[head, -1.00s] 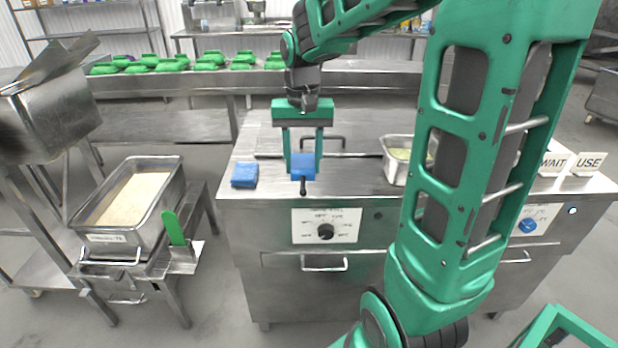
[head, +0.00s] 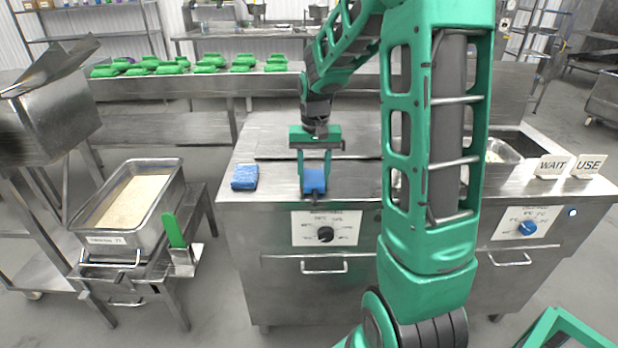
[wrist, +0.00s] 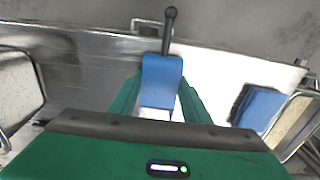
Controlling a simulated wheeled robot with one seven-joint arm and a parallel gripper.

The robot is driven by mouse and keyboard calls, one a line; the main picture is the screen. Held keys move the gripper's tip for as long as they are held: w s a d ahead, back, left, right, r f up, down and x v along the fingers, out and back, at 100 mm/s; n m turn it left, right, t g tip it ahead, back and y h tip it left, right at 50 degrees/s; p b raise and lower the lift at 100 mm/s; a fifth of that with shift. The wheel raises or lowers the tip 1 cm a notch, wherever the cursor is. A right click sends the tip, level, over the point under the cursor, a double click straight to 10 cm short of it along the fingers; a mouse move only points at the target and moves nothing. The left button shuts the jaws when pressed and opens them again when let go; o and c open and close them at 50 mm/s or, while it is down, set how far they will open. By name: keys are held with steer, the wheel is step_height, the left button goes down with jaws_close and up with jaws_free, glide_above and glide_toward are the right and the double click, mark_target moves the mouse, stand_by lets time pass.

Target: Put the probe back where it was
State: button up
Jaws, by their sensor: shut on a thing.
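The probe looks like a blue block (head: 314,181) with a thin black rod. It is held between the two green fingers of my gripper (head: 314,176), above the front part of the steel counter (head: 275,185). In the wrist view the blue block (wrist: 161,82) sits between the fingertips (wrist: 160,98). Its black rod ends in a ball and points away from my gripper. I cannot tell whether the probe touches the counter. No holder for it can be made out.
A blue folded cloth (head: 244,177) lies on the counter left of my gripper. WAIT (head: 551,166) and USE (head: 588,166) signs stand at the right. A rice pan (head: 128,203) is on a stand at the left. My arm hides part of the counter.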

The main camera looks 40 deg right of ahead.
mark_target(314, 176)
steer(key=o, duration=1)
steer(key=shift+o, duration=0.2)
step_height(314, 176, up, 11)
steer(key=s+a+f, duration=0.1)
steer(key=s+f, duration=0.1)
steer(key=s, duration=1.1)
steer(key=s+a+f, duration=0.2)
steer(key=s+f, duration=0.1)
steer(key=s, duration=1.1)
steer(key=shift+s+f, duration=0.25)
